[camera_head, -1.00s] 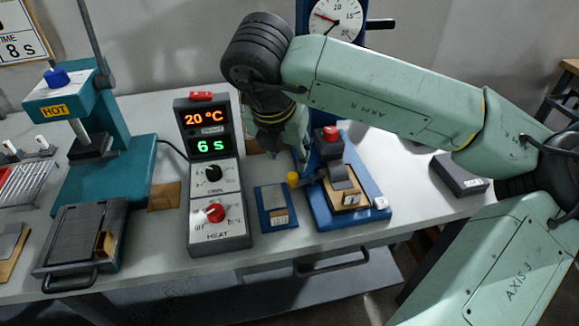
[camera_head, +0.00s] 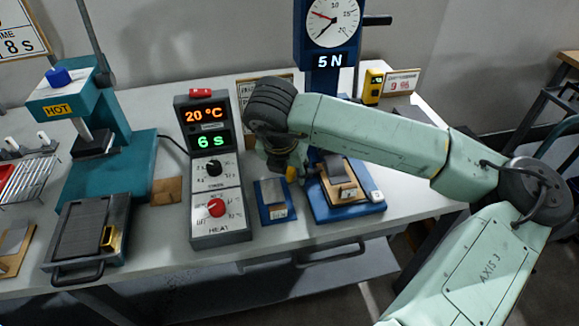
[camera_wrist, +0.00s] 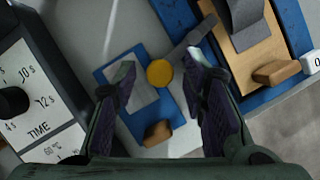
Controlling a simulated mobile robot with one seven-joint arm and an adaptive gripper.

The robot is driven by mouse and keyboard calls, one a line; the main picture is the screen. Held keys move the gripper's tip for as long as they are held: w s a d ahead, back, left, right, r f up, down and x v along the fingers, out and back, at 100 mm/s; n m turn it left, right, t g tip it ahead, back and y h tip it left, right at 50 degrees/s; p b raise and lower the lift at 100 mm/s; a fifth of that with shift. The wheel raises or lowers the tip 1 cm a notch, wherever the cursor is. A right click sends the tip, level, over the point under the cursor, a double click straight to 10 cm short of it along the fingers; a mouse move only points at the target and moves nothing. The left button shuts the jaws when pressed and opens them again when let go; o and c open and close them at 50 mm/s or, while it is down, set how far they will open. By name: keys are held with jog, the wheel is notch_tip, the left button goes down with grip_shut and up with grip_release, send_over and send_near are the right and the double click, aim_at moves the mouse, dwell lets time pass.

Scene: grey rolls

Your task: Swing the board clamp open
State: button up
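The board clamp shows in the wrist view as a grey lever (camera_wrist: 190,44) with a round yellow knob (camera_wrist: 159,73) at its end. The lever sticks out from the blue tester base (camera_wrist: 174,18), on which a tan board (camera_wrist: 250,45) with a grey strip lies. In the head view the yellow knob (camera_head: 291,174) is at the left of the tester base (camera_head: 322,205). My gripper (camera_wrist: 157,61) is open. Its two fingers are on either side of the knob in the wrist view, apart from it. In the head view my wrist hides part of the clamp.
A small blue plate with a grey pad (camera_head: 274,200) lies left of the tester. The timer and heat box (camera_head: 215,190) stands further left. The tester column with its dial (camera_head: 329,25) rises behind my wrist. A yellow device (camera_head: 373,87) stands at the back right.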

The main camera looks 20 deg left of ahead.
grip_shut()
